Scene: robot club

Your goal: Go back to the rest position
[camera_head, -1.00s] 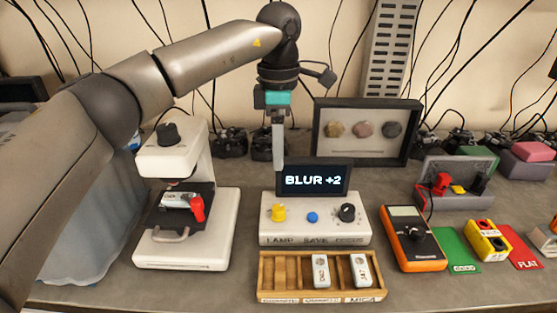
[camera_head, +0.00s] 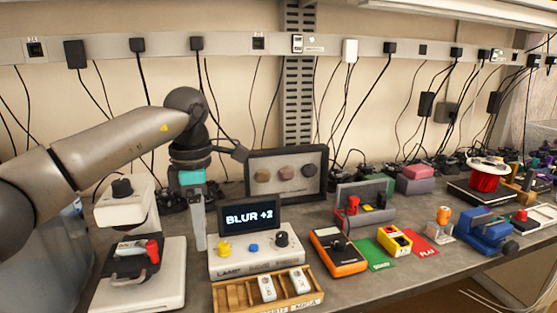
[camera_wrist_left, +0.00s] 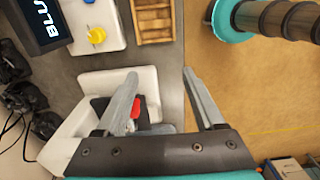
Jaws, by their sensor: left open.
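My left arm comes in from the left in the head view. My left gripper (camera_head: 199,247) points down between the white microscope-like device (camera_head: 150,262) and the console with the "BLUR +2" screen (camera_head: 249,217). In the left wrist view its two fingers (camera_wrist_left: 160,75) are spread apart, with nothing held between them. The device, with a red part (camera_wrist_left: 135,108) on its stage, shows behind the fingers. My right gripper's fingers show in neither view.
A wooden slotted tray (camera_head: 237,296) with two white modules lies before the console. An orange meter (camera_head: 338,252), a yellow block (camera_head: 394,239) and a blue vise (camera_head: 484,231) stand to the right. A framed display (camera_head: 286,176) stands behind. Cables hang along the wall.

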